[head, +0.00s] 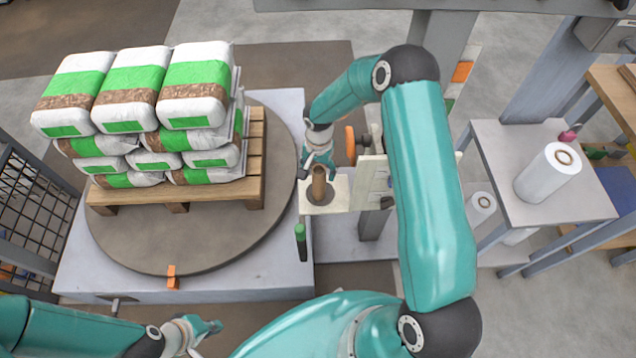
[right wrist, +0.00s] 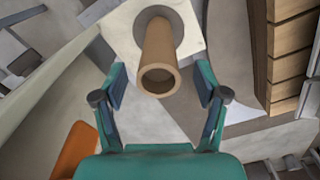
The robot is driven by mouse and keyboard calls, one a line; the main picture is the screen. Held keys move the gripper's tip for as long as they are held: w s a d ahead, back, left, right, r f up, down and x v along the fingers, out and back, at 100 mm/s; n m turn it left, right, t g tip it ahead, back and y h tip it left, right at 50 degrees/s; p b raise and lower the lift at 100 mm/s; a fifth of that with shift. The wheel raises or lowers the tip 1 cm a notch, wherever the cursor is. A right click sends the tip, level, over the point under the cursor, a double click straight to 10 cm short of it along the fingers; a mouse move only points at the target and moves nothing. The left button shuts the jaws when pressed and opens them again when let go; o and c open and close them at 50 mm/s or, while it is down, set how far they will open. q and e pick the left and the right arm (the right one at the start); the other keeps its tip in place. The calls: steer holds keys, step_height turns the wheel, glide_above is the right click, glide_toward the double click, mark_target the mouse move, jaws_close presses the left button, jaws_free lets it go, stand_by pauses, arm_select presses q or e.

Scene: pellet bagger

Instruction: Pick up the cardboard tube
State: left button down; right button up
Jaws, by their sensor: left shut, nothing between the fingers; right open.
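The brown cardboard tube (head: 319,188) stands upright on a small pale plate (head: 339,194) in the middle of the head view. In the right wrist view the tube (right wrist: 160,52) points its hollow end at the camera. My right gripper (head: 318,172) is open at the tube's top in the head view. In the right wrist view its fingers (right wrist: 160,82) are spread to either side of the tube's near end, with a gap on both sides. My left gripper (head: 205,328) is shut and empty at the bottom left, away from the tube.
A wooden pallet (head: 256,158) of white-and-green bags (head: 195,85) stands on a round turntable (head: 150,245) at left. A white film roll (head: 548,173) stands on a grey table (head: 500,150) at right.

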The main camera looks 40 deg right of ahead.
step_height(320, 180, down, 2)
steer(key=shift+f, duration=0.2)
steer(key=c, duration=1.2)
steer(key=shift+c, duration=0.2)
steer(key=shift+r, duration=0.1)
